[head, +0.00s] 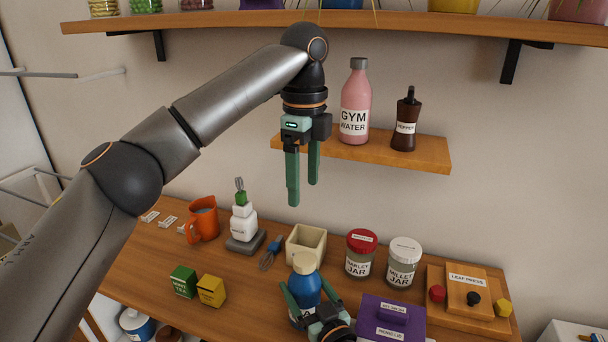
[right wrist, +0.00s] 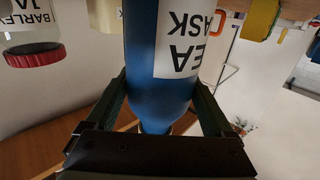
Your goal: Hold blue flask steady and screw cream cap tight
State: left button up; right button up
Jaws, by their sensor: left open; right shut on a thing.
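The blue flask (head: 305,292) stands upright on the wooden worktop, near its front edge, with the cream cap (head: 304,263) on its top. Whether the cap is tight cannot be seen. My right gripper (head: 303,305) is shut around the flask's body from the front. In the right wrist view the blue flask (right wrist: 160,70) fills the space between the fingers, its white label showing upside down. My left gripper (head: 302,190) is open and empty, pointing down, well above the cap and in front of the small wall shelf.
A cream square box (head: 306,244) stands right behind the flask. The barley jar (head: 361,253), millet jar (head: 403,262) and purple box (head: 390,318) are to its right. A whisk (head: 271,252) and yellow box (head: 212,290) are to its left.

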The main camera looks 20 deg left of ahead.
pick_arm(q)
jog(key=shift+r, duration=0.4)
pick_arm(e)
jog(key=shift+r, duration=0.1)
jog(key=o, duration=1.3)
jog(key=shift+s, duration=0.1)
jog(key=shift+s+d, duration=0.15)
jog(key=shift+d, duration=0.05)
jog(key=v, duration=1.1)
jog(key=shift+s+d, duration=0.1)
jog(key=shift+d, duration=0.05)
